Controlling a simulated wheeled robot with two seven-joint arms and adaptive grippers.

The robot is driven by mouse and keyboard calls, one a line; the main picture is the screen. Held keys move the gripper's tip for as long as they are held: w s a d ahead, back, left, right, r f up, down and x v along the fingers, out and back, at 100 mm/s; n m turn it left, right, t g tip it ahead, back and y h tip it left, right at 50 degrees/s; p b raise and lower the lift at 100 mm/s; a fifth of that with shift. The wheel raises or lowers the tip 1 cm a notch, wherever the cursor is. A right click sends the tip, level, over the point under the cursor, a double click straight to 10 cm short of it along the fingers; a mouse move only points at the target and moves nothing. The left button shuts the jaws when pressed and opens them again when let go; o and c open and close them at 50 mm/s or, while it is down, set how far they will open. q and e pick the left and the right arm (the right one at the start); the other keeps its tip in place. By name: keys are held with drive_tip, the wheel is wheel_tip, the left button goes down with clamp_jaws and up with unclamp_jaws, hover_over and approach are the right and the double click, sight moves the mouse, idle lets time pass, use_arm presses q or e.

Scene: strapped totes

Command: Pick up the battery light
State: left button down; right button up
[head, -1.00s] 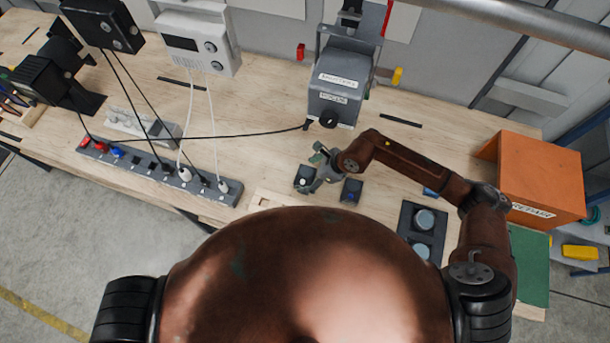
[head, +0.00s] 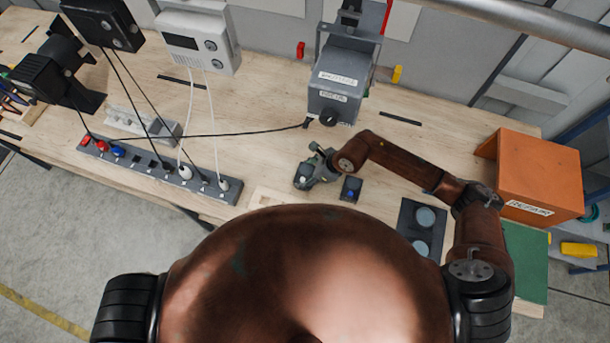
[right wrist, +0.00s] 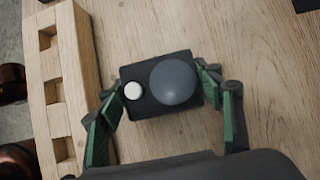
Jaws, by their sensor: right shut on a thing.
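The battery light is a small dark box with a large grey dome and a white button. It fills the middle of the right wrist view (right wrist: 160,85) and shows partly in the head view (head: 300,182). My right gripper (right wrist: 160,92) has a green-padded finger at each short end of the box and is shut on it. In the head view my right gripper (head: 313,172) is low over the bench and covers part of the light. I cannot tell whether the light is clear of the bench top. My left gripper is not in view.
A small dark box with a blue button (head: 351,189) stands close to the right of the gripper. A slotted wooden holder (right wrist: 58,85) lies to the left. A grey machine (head: 335,95) stands behind, a power strip (head: 160,169) left, an orange box (head: 540,175) right.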

drive_tip(key=c, duration=0.5)
drive_tip(key=shift+r, duration=0.1)
drive_tip(key=shift+c, duration=0.2)
